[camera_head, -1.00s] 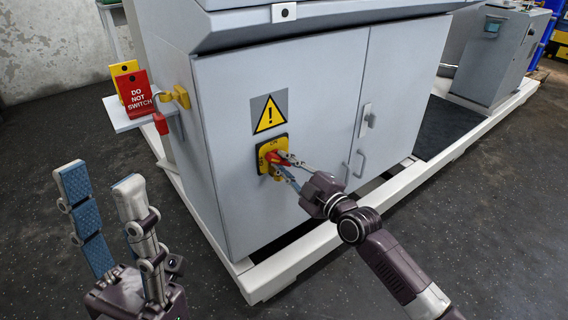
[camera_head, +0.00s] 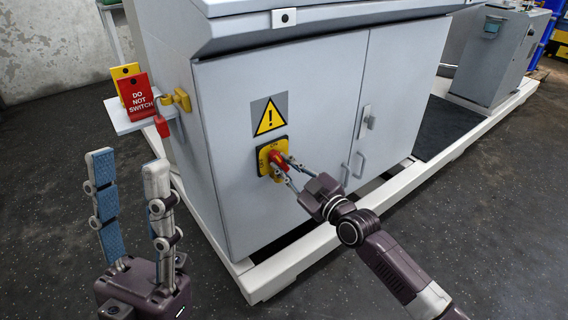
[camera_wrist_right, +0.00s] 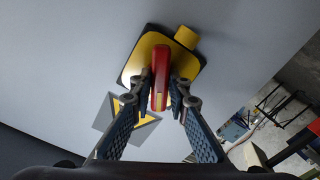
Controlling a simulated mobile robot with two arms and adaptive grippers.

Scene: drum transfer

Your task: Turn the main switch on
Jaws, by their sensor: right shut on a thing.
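The main switch is a red handle (camera_head: 277,160) on a yellow plate (camera_head: 263,162), mounted on the grey cabinet's left door. In the right wrist view the red handle (camera_wrist_right: 160,75) stands between the two fingers, in front of the yellow plate (camera_wrist_right: 138,62). My right gripper (camera_head: 284,168) is shut on the red handle; it also shows in the right wrist view (camera_wrist_right: 160,103). The fingers partly cover the plate and its lettering. My left gripper (camera_head: 127,170) is open and empty at the lower left, well away from the switch, its fingers pointing up.
A yellow and black warning sign (camera_head: 269,116) is above the switch. A small shelf (camera_head: 122,119) at the cabinet's left side carries a red "DO NOT SWITCH" sign (camera_head: 137,94) and a yellow one; a red padlock (camera_head: 162,126) hangs there. A pale base frame (camera_head: 262,282) runs below. The floor at left is clear.

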